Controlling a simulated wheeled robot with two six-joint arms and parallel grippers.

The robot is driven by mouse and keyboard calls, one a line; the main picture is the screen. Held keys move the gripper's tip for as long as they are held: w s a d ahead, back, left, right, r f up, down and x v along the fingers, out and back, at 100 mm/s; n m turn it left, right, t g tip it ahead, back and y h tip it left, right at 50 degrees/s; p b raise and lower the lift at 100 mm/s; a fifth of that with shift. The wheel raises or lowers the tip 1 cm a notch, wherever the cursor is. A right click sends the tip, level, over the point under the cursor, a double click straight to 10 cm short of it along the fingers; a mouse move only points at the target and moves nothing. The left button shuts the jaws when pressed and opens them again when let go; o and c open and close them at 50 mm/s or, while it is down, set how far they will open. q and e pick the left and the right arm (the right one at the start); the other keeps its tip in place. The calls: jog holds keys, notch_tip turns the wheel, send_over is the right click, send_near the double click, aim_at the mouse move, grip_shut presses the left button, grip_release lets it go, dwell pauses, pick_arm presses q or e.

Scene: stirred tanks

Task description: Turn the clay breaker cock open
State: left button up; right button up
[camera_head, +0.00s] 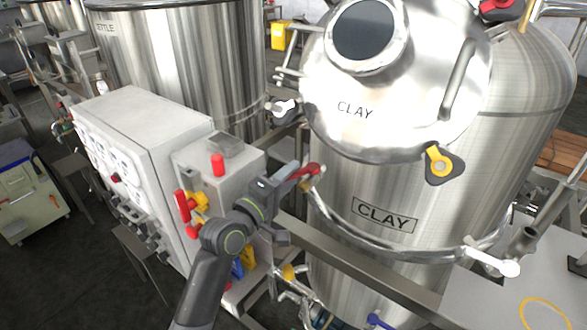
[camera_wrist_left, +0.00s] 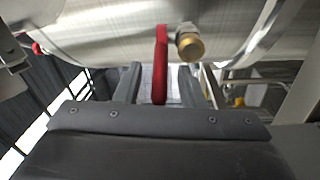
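The steel tank labelled CLAY (camera_head: 384,215) fills the right middle of the head view. A cock with a red lever (camera_head: 304,172) sits at its left side, by my left gripper (camera_head: 290,183). In the left wrist view the red lever (camera_wrist_left: 160,65) reaches down between the two dark fingers of my left gripper (camera_wrist_left: 160,85), with gaps on both sides. The fingers are open around it. A brass fitting (camera_wrist_left: 190,42) shows just right of the lever. My own wrist hides part of the cock in the head view. My right gripper is not in view.
A grey control cabinet (camera_head: 140,115) and a smaller box with red and yellow switches (camera_head: 188,200) stand left of the arm. A steel rail (camera_head: 350,265) runs below the gripper. The tank's lid has a yellow clamp knob (camera_head: 439,163). Another large tank (camera_head: 185,60) stands behind.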

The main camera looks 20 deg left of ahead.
pick_arm(q)
jog(key=shift+x, duration=1.05)
grip_shut()
